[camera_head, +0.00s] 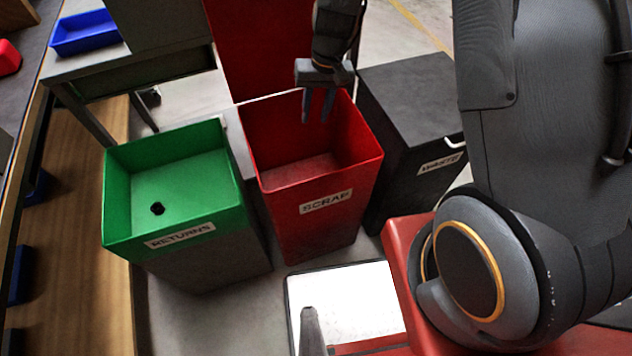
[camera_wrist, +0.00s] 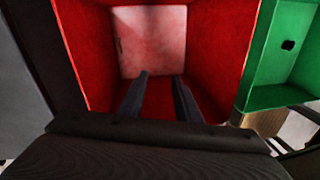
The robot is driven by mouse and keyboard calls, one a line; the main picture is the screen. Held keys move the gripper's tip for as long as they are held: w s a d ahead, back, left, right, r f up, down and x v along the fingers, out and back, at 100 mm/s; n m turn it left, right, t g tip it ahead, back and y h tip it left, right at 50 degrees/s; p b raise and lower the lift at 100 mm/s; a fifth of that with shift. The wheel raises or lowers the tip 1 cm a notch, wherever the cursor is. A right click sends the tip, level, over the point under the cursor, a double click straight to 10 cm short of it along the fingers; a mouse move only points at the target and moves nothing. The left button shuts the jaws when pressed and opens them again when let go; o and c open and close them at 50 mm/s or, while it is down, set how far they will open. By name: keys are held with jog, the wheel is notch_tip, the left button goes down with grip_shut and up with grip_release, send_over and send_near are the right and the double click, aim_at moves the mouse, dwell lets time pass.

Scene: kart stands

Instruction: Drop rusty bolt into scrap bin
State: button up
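The red scrap bin (camera_head: 326,202), labelled SCRAP, stands in the middle of the head view, and its red wall also fills much of the wrist view (camera_wrist: 226,45). My gripper (camera_head: 317,108) points down over the bin's mouth near its back right side. In the wrist view my gripper (camera_wrist: 160,77) has its two fingers apart, with nothing seen between them and the pale bin floor beyond.
Left of the scrap bin is a green returns bin (camera_head: 180,240) with a small dark object (camera_head: 157,209) on its floor. Right of it is a black, flat-topped waste bin (camera_head: 408,95). A blue tray (camera_head: 86,33) sits on a table at the upper left.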

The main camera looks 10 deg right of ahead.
jog(key=shift+d+r, duration=0.15)
jog(key=shift+r, duration=0.85)
jog(key=shift+d+r, duration=0.2)
jog(key=shift+r, duration=0.75)
jog(key=shift+d+r, duration=0.15)
jog(key=shift+r, duration=0.85)
jog(key=s+d+r+h, duration=0.1)
jog(key=s+d+r, duration=0.3)
jog(key=s, duration=0.5)
jog(key=s+d+r, duration=0.5)
jog(key=s+r, duration=0.1)
jog(key=s, duration=0.3)
jog(key=shift+s+r+h, duration=0.15)
jog(key=shift+r+h, duration=0.05)
jog(key=shift+h, duration=0.2)
jog(key=shift+d, duration=0.1)
